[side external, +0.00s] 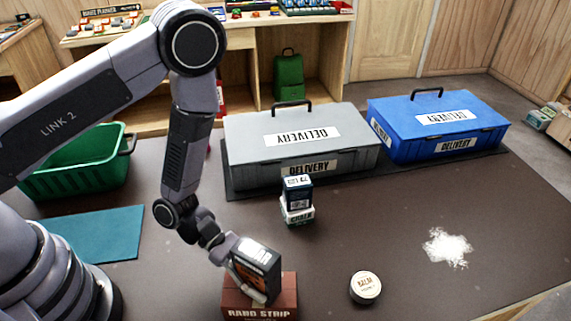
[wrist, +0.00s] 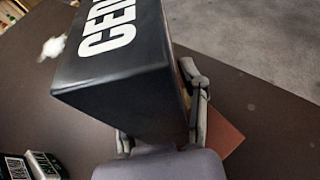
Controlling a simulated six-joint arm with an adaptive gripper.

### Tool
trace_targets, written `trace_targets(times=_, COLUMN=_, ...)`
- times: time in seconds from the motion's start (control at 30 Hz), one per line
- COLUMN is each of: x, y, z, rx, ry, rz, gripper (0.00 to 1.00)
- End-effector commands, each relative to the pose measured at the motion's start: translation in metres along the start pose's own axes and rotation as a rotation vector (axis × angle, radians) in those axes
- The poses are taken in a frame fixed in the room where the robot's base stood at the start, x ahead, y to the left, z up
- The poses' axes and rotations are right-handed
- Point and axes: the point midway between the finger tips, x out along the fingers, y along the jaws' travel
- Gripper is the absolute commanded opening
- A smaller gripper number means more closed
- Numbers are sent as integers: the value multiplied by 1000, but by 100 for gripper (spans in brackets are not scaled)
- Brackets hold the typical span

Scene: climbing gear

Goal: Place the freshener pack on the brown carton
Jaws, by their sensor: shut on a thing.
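My gripper (side external: 246,279) is shut on a dark box, the freshener pack (side external: 258,256), with white lettering on top and an orange-brown side. The pack is tilted and sits right over the brown carton (side external: 260,313), which is labelled "RAND STRIP". I cannot tell whether the pack touches the carton. In the wrist view the pack (wrist: 120,50) fills the middle, showing "CED" in white, with the gripper fingers (wrist: 160,118) at its sides. A corner of the brown carton (wrist: 226,138) shows behind the right finger.
A dark blue box on a white chalk box (side external: 297,212) stands behind the carton. A round balm tin (side external: 366,287) lies to the right, with spilled white powder (side external: 447,247) beyond. Grey (side external: 300,150) and blue (side external: 436,122) delivery cases stand at the back, a green basket (side external: 80,165) at left.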

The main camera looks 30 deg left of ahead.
Motion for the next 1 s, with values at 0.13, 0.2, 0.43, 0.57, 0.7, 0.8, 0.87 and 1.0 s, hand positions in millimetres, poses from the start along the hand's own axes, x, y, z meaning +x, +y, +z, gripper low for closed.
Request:
trace_targets(times=0.13, x=0, y=0, z=0, rx=1, ry=-1, rz=1, gripper=3)
trace_targets(times=0.2, x=0, y=0, z=0, rx=1, ry=-1, rz=1, gripper=3)
trace_targets(times=0.43, x=1, y=0, z=-2, rx=0, ry=-1, rz=1, gripper=56)
trace_targets(times=0.57, x=1, y=0, z=-2, rx=0, ry=-1, rz=1, gripper=71)
trace_targets(times=0.7, x=1, y=0, z=-2, rx=0, ry=-1, rz=1, gripper=71)
trace_targets(times=0.8, x=1, y=0, z=-2, rx=0, ry=-1, rz=1, gripper=71)
trace_targets(times=0.87, x=0, y=0, z=-1, rx=0, ry=-1, rz=1, gripper=71)
trace_targets(times=1.0, x=-11, y=1, z=1, rx=-2, ry=0, rz=4, gripper=71)
